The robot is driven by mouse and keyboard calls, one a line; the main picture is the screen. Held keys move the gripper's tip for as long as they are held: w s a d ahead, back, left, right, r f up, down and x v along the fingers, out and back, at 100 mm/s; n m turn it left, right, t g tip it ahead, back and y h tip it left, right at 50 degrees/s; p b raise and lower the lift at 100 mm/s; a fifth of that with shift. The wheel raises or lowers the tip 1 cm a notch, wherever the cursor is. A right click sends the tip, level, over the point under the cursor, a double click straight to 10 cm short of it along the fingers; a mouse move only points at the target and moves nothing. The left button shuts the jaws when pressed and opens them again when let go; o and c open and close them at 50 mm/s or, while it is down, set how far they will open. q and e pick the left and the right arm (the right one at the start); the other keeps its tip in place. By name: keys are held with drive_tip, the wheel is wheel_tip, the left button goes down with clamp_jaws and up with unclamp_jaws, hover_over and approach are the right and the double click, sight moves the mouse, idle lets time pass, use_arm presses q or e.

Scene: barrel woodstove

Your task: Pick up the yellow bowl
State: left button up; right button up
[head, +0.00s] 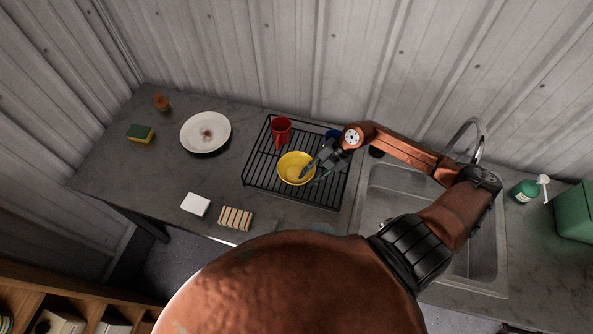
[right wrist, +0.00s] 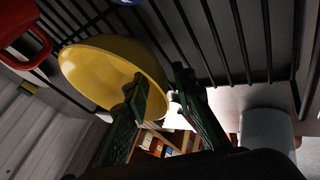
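The yellow bowl (head: 292,164) sits on the black wire dish rack (head: 262,186). My right gripper (head: 313,174) is at the bowl's right side with its fingers apart. In the right wrist view the bowl (right wrist: 98,72) looks tilted because of the camera angle. There, one finger of the right gripper (right wrist: 160,92) overlaps the bowl's inside and the other is outside its rim, with a gap between them. I cannot tell whether either finger touches the bowl. My left gripper is not in view.
A red mug (head: 281,129) stands behind the bowl, and a blue item (head: 332,134) is partly hidden by my arm. A plate (head: 206,132), sponge (head: 141,134), white block (head: 196,204) and slatted wooden piece (head: 236,218) lie left. The sink (head: 395,185) is right.

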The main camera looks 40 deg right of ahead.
clamp_jaws()
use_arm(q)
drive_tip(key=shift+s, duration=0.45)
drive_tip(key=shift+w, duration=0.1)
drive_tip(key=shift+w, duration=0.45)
use_arm(e)
drive_tip(key=shift+w, duration=0.1)
